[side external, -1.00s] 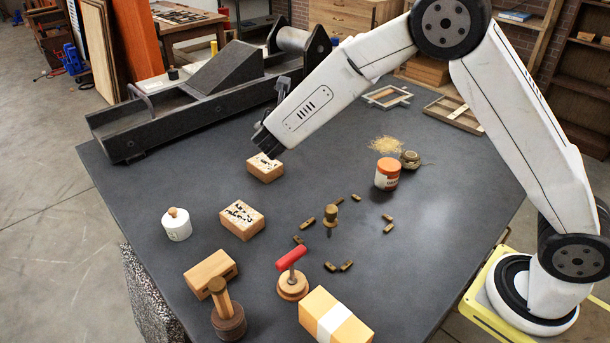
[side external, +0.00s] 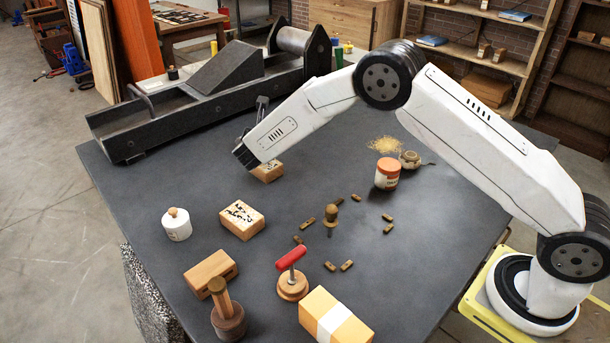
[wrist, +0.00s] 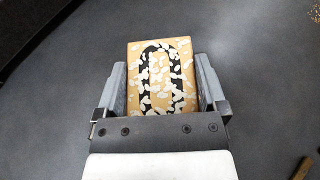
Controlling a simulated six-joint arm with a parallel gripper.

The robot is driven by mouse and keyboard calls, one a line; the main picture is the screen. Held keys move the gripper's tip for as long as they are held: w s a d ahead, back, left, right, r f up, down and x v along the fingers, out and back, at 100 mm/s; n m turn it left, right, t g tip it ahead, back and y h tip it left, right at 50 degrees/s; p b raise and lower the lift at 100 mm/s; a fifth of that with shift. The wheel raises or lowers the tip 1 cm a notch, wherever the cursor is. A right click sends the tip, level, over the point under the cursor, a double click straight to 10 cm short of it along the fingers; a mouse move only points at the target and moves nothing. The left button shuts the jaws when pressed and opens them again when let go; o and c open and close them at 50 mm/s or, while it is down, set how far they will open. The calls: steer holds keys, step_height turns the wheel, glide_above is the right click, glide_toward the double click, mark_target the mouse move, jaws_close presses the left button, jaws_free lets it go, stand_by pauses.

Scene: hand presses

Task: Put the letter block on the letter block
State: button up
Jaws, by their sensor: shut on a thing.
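One letter block (side external: 268,172) is a wooden block beneath the end of my arm in the side view, its top partly hidden by the arm. In the wrist view this block (wrist: 180,92) has a black O-like mark and white flecks on its face. My gripper (wrist: 160,70) has a finger on each side of it and is shut on it. The block looks at or close to the table; I cannot tell whether it touches. The other letter block (side external: 242,220) lies nearer the camera, its speckled face up and clear.
A large dark press (side external: 215,85) stands along the back left. A white jar (side external: 176,225), a plain wooden block (side external: 210,272), a red-handled stamp (side external: 292,280) and a wooden-handled press (side external: 227,312) stand in front. An orange-lidded jar (side external: 387,174) is to the right.

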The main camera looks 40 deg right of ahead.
steer(key=shift+w, duration=0.1)
steer(key=shift+w+f, duration=0.15)
steer(key=shift+f, duration=1.65)
steer(key=shift+f, duration=0.15)
steer(key=o, duration=1)
